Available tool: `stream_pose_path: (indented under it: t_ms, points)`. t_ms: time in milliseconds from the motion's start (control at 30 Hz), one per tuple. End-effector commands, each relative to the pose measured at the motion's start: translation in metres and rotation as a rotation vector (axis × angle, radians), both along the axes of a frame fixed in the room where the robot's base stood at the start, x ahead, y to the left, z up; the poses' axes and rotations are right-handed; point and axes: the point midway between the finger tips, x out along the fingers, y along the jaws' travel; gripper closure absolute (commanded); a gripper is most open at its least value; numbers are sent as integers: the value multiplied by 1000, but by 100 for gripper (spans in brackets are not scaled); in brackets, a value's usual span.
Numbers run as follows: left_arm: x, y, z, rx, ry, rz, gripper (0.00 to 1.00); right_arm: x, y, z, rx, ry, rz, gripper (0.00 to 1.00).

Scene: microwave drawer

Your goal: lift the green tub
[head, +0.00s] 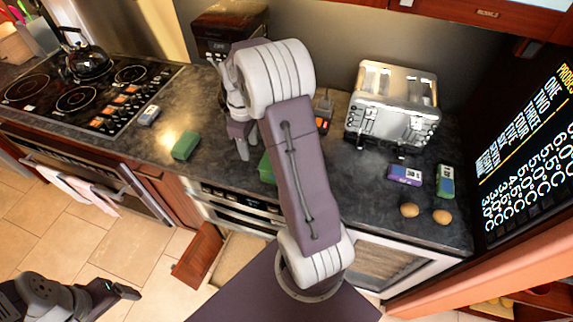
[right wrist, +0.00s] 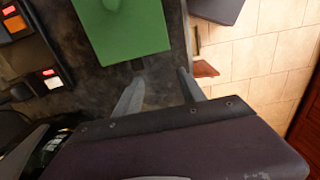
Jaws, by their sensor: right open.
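A green thing, which looks like the green tub (head: 267,168), stands near the counter's front edge and is mostly hidden behind my right arm. In the right wrist view the green tub (right wrist: 140,28) shows large at the top, with a small raised part on it, cut off by the frame. My right gripper (head: 243,146) is over the counter to its left. Its two fingers (right wrist: 160,78) are apart and empty, just short of the tub's near side; I cannot tell whether they touch. My left gripper (head: 125,291) is low at the lower left, away from the counter.
A second green block (head: 186,145) lies on the counter (head: 160,120) to the left. A toaster (head: 392,108), a purple box (head: 404,175), a green device (head: 445,181) and two brown round items (head: 410,210) are at right. A kettle (head: 85,60) sits on the hob. A drawer front (head: 198,255) stands open below.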

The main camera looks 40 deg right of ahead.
Motion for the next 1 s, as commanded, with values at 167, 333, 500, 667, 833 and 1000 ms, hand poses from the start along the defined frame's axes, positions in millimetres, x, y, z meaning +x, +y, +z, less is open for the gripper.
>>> stream_pose_path:
  t_ms: [167,333,500,667,833,1000]
  points:
    - [0,0,2,0,0,0,20,8,-38,-3,2,15,11,53]
    - [0,0,4,0,0,0,20,7,-39,-12,4,19,13,53]
    - [0,0,9,0,0,0,20,7,-40,-37,4,18,13,53]
    - [0,0,9,0,0,0,20,8,-40,-43,2,15,12,53]
    - [0,0,21,0,0,0,20,6,-43,-69,5,21,11,53]
    - [0,0,23,0,0,0,20,7,-43,-92,3,16,12,53]
